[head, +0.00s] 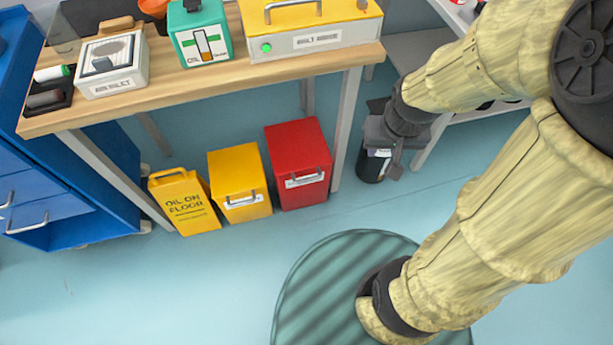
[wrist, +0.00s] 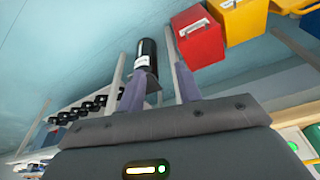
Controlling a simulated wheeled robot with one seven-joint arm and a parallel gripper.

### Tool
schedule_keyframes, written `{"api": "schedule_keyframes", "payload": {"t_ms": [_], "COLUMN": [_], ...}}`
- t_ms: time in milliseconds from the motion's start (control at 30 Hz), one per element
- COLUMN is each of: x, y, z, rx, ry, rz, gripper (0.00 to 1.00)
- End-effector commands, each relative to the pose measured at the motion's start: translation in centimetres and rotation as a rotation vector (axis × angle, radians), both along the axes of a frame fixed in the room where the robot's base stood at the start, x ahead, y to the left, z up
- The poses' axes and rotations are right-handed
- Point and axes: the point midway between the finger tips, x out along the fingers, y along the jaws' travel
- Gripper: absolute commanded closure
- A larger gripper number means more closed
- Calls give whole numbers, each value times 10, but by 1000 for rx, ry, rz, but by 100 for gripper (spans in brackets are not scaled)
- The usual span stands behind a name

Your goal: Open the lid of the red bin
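The red bin (head: 298,165) stands on the floor under the workbench, at the right end of the row. Its lid is closed, with a grey handle (head: 304,178) and a pale label on the front. In the wrist view the red bin (wrist: 198,38) shows at top centre-right, beyond my fingers. My gripper (head: 387,158) is to the right of the red bin in the head view, past the bench leg and apart from the bin. In the wrist view its two fingers (wrist: 160,88) are spread with nothing held between them.
A yellow bin (head: 239,183) and a yellow "oil on floor" sign (head: 184,202) stand left of the red bin. The workbench (head: 200,85) overhangs them; its leg (head: 346,125) is between bin and gripper. A black cylinder (head: 371,168) stands behind my gripper. Floor in front is clear.

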Motion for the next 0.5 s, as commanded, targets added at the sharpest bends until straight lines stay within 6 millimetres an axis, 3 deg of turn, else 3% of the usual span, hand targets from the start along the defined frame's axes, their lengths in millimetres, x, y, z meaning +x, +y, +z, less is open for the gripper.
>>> {"api": "schedule_keyframes", "payload": {"t_ms": [133,267,500], "x": [6,25,76], "y": [-2,-8,-20], "z": [-11,-43,-138], "rx": [-15,-63,-198], "ry": [-10,-45,-171], "rz": [36,165,600], "gripper": [66,66,66]}}
